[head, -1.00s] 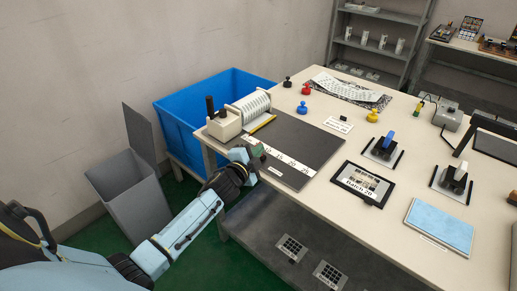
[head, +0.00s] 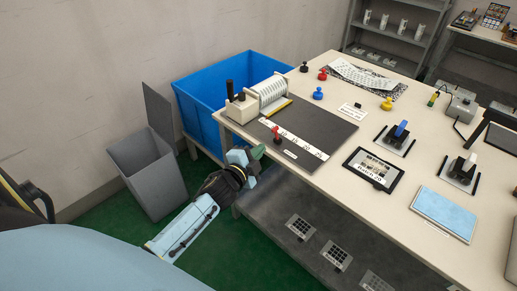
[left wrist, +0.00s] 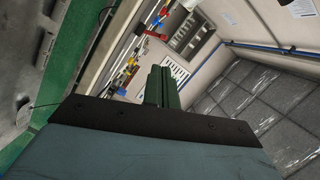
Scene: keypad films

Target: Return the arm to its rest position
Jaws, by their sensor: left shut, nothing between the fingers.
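My left arm comes in from the left in the head view. Its gripper (head: 258,152) is beside the near left corner of the table (head: 300,175), just off the front edge. The green fingers are together and hold nothing. In the left wrist view the green fingers (left wrist: 162,87) are side by side, with the table and wall beyond them. My right gripper is in neither view.
A dark cutting mat (head: 315,125) with a numbered white strip lies near the gripper, with a roll dispenser (head: 243,107) behind it. A blue bin (head: 205,110) and a grey lidded bin (head: 155,175) stand left of the table. Green floor (head: 110,235) is open below.

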